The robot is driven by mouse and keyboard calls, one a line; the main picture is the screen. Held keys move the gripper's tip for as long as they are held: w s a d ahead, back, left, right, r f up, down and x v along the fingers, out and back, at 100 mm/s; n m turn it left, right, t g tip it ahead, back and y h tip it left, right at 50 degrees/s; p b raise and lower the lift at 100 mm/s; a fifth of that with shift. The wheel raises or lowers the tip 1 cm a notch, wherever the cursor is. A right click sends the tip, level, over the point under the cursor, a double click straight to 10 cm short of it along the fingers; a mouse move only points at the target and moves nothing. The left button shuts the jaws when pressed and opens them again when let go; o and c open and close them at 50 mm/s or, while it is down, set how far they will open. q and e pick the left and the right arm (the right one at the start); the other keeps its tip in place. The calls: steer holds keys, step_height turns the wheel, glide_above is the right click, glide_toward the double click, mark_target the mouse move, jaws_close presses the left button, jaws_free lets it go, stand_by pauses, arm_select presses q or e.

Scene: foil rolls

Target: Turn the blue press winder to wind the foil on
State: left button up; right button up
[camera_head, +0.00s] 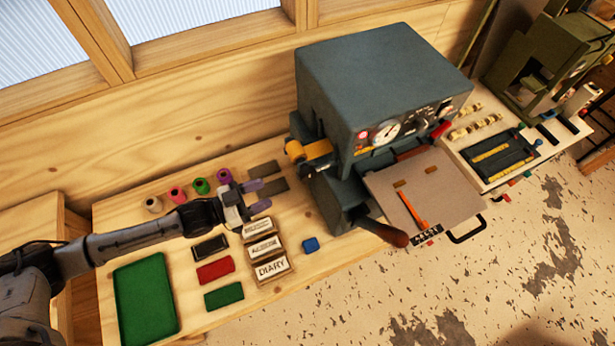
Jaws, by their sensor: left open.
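The large blue-grey press (375,85) stands at the back centre of the bench, with a dial and small controls on its front. A gold foil roll (318,149) sits on its left side, with a round orange-brown end piece (294,150) facing left. I cannot tell clearly which part there is the winder. My left gripper (257,196) is open and empty, with purple fingertips. It hovers over the bench left of the press, apart from the gold roll and below it in the picture. My right gripper is out of view.
Several coloured foil rolls (201,185) stand behind my left gripper, near two dark plates (265,170). A wooden-handled lever (385,232) juts from the press.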

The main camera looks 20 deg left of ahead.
mark_target(299, 176)
arm_select(q)
steer(key=p+x, duration=0.1)
steer(key=x, duration=1.1)
steer(key=shift+w+a+r+p, duration=0.2)
steer(key=shift+a+r+p, duration=0.05)
steer(key=shift+p, duration=0.15)
steer(key=shift+x, duration=0.8)
steer(key=shift+f, duration=0.1)
